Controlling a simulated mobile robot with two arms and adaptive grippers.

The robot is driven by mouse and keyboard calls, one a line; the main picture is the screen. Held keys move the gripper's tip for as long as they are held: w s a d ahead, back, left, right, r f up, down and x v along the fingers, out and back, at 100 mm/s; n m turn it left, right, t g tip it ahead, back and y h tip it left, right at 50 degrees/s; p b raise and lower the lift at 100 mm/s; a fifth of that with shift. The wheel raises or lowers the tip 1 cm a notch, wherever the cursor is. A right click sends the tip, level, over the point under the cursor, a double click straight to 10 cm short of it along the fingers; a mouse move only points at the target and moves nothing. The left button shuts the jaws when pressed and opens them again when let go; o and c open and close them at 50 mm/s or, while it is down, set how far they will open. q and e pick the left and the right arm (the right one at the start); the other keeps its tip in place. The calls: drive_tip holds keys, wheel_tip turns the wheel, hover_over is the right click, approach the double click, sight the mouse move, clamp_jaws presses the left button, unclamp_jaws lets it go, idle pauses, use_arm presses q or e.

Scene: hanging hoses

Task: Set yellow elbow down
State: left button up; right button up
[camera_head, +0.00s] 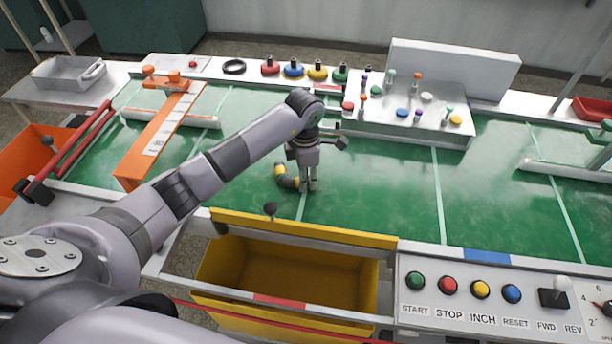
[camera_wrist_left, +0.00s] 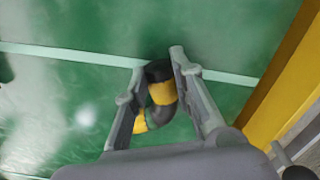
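The yellow elbow (camera_head: 287,178), a bent pipe piece with yellow bands and dark grey parts, is low over or on the green belt (camera_head: 380,200) in the head view. My left gripper (camera_head: 308,187) points down at its right side. In the left wrist view the elbow (camera_wrist_left: 161,95) lies between the two fingers (camera_wrist_left: 158,65), which close against its dark end; its other yellow end sticks out toward the lower left. I cannot tell whether the elbow touches the belt. My right gripper is not in view.
A yellow bin (camera_head: 280,275) stands at the near edge, with its yellow rim close to the gripper. A white block (camera_head: 405,112) with colored pegs is behind. An orange guide (camera_head: 160,135) crosses the belt at left. A button panel (camera_head: 480,300) is at front right. The belt's right side is mostly clear.

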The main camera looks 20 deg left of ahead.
use_arm(q)
drive_tip(key=o, duration=0.5)
drive_tip(key=shift+c, duration=0.2)
drive_tip(key=shift+r, duration=0.3)
wheel_tip(320, 180, up, 12)
drive_tip(key=b, duration=0.1)
drive_tip(key=shift+f, duration=0.15)
drive_tip(key=shift+a, duration=0.1)
